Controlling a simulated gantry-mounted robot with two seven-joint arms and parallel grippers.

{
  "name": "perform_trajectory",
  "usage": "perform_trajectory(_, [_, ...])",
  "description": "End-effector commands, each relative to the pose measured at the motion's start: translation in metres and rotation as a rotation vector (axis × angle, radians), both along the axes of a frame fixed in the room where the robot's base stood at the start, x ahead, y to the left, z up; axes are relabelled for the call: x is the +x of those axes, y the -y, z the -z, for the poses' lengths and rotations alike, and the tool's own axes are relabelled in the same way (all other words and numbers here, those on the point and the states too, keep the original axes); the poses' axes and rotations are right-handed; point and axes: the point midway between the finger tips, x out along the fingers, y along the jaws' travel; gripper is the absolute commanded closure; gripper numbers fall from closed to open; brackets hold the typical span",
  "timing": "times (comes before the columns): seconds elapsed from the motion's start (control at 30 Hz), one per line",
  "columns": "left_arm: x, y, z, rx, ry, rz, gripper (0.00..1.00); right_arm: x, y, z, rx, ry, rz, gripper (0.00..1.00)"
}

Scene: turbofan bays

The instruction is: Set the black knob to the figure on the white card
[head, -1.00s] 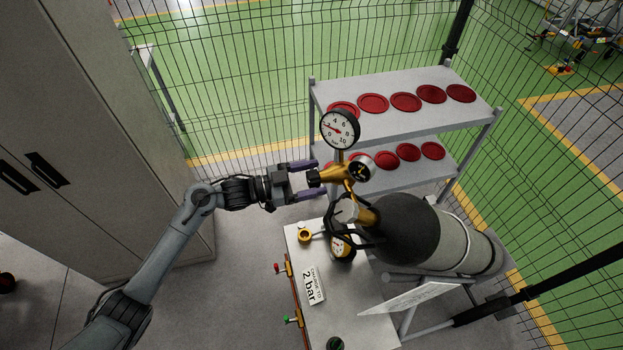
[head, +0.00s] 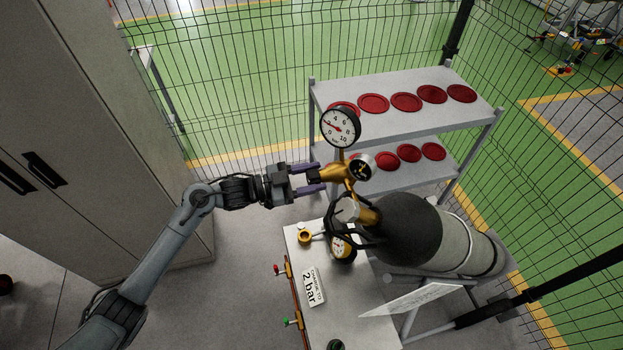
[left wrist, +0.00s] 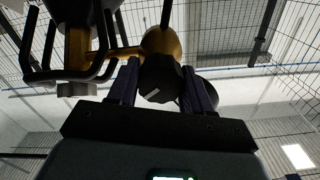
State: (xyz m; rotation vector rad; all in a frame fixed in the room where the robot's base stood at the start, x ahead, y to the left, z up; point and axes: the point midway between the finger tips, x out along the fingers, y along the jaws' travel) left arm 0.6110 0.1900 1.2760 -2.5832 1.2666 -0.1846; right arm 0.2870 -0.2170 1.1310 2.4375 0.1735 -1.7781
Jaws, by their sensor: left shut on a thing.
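The black knob (left wrist: 158,78) sits on the brass regulator (head: 334,174), in front of its body. My left gripper (head: 315,178) has its purple fingers on either side of the knob and is shut on it. In the left wrist view the knob, with a white mark, is between the fingers. The white-faced gauge (head: 340,128) stands above the regulator; its red needle points to the left side, near the low figures. The white card (head: 313,287) lies on the bench and reads "2 bar". My right gripper is not in view.
The grey and black cylinder (head: 430,235) lies to the right of the regulator. A smaller dial (head: 361,168) and a black guard (head: 345,220) are close to the gripper. A shelf (head: 400,120) with red discs stands behind. A cabinet (head: 90,130) is at left.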

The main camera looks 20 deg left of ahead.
Motion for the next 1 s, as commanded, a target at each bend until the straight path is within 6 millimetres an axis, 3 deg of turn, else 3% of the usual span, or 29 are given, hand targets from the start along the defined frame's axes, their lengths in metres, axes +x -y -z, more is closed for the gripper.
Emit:
perform_trajectory(0.13, [0.0,0.0,-0.001,-0.001,-0.002,0.0,0.81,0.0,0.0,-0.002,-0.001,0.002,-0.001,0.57])
perform_trajectory(0.17, [0.0,0.0,-0.001,-0.002,-0.001,0.0,0.47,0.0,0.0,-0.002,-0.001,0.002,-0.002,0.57])
perform_trajectory(0.3, [0.0,0.0,-0.001,-0.002,-0.002,0.0,0.27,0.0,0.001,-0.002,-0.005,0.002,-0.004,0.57])
perform_trajectory(0.67, [-0.002,-0.003,-0.001,-0.002,-0.004,0.0,0.27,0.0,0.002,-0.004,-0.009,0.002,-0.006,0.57])
perform_trajectory(1.0, [-0.03,-0.039,-0.002,0.001,-0.006,-0.001,0.27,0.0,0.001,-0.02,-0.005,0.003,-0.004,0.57])
